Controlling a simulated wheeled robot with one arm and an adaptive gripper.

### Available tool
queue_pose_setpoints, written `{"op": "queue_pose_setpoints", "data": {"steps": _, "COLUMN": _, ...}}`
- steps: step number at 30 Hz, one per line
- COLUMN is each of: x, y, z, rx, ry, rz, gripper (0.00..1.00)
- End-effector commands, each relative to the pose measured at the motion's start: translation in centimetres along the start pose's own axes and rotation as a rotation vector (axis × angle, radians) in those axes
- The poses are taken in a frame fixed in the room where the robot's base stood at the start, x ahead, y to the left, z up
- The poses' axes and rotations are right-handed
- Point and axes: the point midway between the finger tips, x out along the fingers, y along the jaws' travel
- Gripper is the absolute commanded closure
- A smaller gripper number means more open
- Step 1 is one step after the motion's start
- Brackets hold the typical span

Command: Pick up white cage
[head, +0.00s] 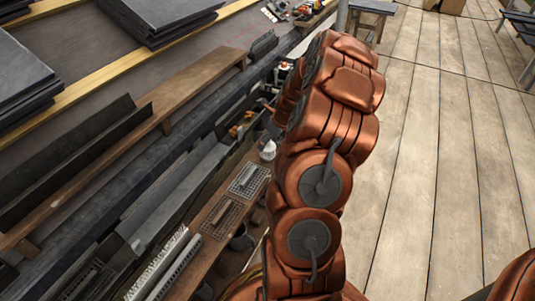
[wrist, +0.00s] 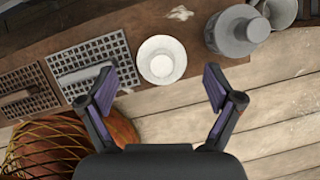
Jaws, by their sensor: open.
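A pale, white-grey grid piece, the likeliest match for the white cage (wrist: 82,54), lies on the brown plank (wrist: 52,36) at upper left of the wrist view. It also shows in the head view (head: 248,177). A round white piece (wrist: 161,62) with a raised middle stands to its right on the plank's edge, between my fingers in the picture. My gripper (wrist: 158,77) is open and empty. Its left finger overlaps the lower right corner of the pale grid in the picture; I cannot tell the height between them. In the head view my arm hides the gripper.
A darker grid piece (wrist: 24,92) lies left of the pale one. A grey lidded container (wrist: 236,31) stands at right. A netted orange object (wrist: 62,146) is at lower left. Long gutters (head: 172,197) and stacked slates (head: 160,15) lie left; the wooden floor (head: 430,150) at right is mostly clear.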

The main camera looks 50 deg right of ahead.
Motion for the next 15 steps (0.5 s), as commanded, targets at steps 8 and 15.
{"op": "queue_pose_setpoints", "data": {"steps": 8, "x": 2.8, "y": -0.1, "z": 0.1, "rx": -0.002, "ry": 0.000, "rz": 0.002, "gripper": 0.09}}
{"op": "queue_pose_setpoints", "data": {"steps": 15, "x": 5.3, "y": -0.2, "z": 0.3, "rx": -0.002, "ry": 0.001, "rz": 0.001, "gripper": 0.09}}
